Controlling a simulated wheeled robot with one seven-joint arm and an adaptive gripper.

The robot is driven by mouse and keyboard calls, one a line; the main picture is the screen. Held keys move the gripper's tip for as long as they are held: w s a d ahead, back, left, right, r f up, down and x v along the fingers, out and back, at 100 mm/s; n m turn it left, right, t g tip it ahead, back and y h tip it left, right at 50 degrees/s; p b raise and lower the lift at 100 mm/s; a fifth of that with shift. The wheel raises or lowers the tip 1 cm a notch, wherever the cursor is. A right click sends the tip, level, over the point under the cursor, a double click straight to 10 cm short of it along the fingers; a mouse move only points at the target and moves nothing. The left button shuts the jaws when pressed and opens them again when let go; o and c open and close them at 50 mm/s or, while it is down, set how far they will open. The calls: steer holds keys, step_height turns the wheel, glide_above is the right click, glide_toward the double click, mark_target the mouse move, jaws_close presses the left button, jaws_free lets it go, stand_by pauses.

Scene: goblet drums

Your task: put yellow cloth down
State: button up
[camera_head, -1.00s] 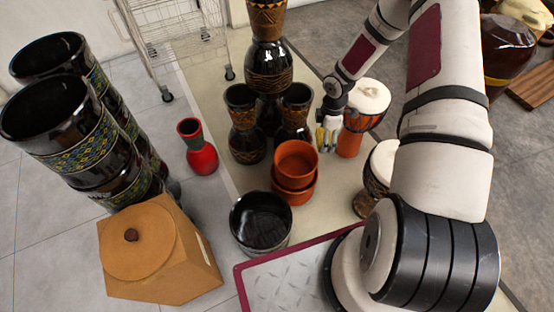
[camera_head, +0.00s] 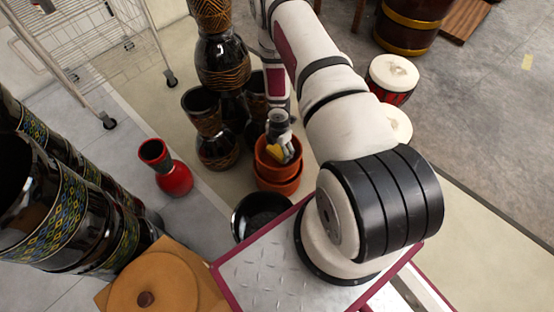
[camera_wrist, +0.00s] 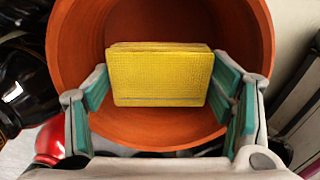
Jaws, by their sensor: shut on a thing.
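The yellow cloth (camera_wrist: 160,77) is a flat, folded block with a woven face, seen between my finger pads in the wrist view. The pot's round mouth surrounds the cloth in the wrist view. I cannot tell how far the cloth is above the pot's floor.
The upper pot sits on another terracotta pot (camera_head: 279,187). A black bowl (camera_head: 258,212) stands in front. Black goblet drums (camera_head: 222,65) stand close behind and left. A red vase (camera_head: 168,170) is further left.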

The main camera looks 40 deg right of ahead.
step_height(320, 180, down, 7)
steer(key=shift+r+b, duration=0.2)
steer(key=shift+b, duration=0.9)
steer(key=shift+f, duration=0.1)
steer(key=o, duration=1)
